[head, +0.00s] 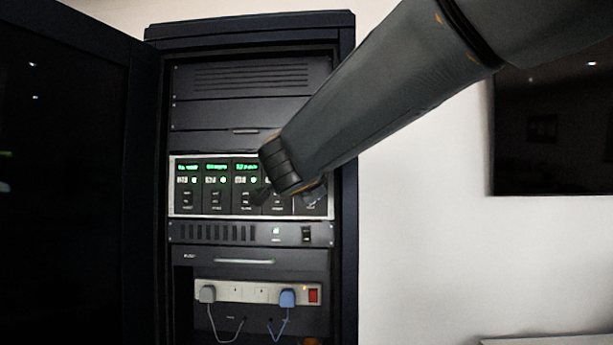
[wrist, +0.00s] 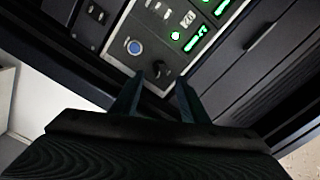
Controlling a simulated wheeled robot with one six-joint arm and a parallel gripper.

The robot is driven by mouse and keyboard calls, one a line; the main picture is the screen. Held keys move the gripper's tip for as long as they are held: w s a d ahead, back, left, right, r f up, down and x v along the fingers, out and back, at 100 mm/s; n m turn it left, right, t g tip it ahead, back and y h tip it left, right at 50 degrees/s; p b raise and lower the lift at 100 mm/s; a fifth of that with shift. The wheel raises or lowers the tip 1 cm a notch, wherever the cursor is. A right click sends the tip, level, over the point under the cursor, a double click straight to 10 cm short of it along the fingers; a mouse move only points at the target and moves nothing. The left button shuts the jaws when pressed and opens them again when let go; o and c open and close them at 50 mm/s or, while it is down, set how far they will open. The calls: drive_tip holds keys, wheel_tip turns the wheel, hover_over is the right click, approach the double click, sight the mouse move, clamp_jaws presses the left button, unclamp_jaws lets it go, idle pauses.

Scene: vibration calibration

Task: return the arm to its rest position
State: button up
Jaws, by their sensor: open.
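My arm reaches in from the upper right of the head view and covers the right part of the lit instrument panel (head: 222,212). The end of my arm is in front of the rack. My gripper (wrist: 160,88) shows in the wrist view with its two fingers apart and nothing held between them. The fingers point at the panel, near a dark knob (wrist: 160,68) and a round blue button (wrist: 134,47). I cannot tell whether a fingertip touches the panel. In the head view most of the gripper is hidden by my arm.
The rack cabinet (head: 348,250) stands with its dark door (head: 65,190) open at the left. Below the panel is a power strip (head: 245,293) with a grey plug (head: 207,293) and a blue plug (head: 287,298). A dark screen (head: 555,135) hangs on the wall at right.

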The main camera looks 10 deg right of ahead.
drive_tip(key=shift+f, duration=0.1)
idle(0.3)
drive_tip(key=s+a+f+n+g+y, duration=0.25)
drive_tip(key=f+n, duration=0.35)
drive_tip(key=f, duration=0.9)
drive_tip(key=s+a+f+n+g+y, duration=0.15)
drive_tip(key=f+n+g+y, duration=0.3)
drive_tip(key=f, duration=1.15)
drive_tip(key=s+d+f+n+g, duration=0.2)
drive_tip(key=s+d+f+g, duration=0.1)
drive_tip(key=s+f, duration=0.7)
drive_tip(key=s+d+f+n+g+h, duration=0.1)
drive_tip(key=s+d+f+n+g, duration=0.2)
drive_tip(key=s+f+g, duration=0.3)
drive_tip(key=s+f, duration=0.4)
drive_tip(key=s, duration=0.4)
drive_tip(key=shift+s+d+f+g, duration=0.3)
drive_tip(key=shift+s+d, duration=0.1)
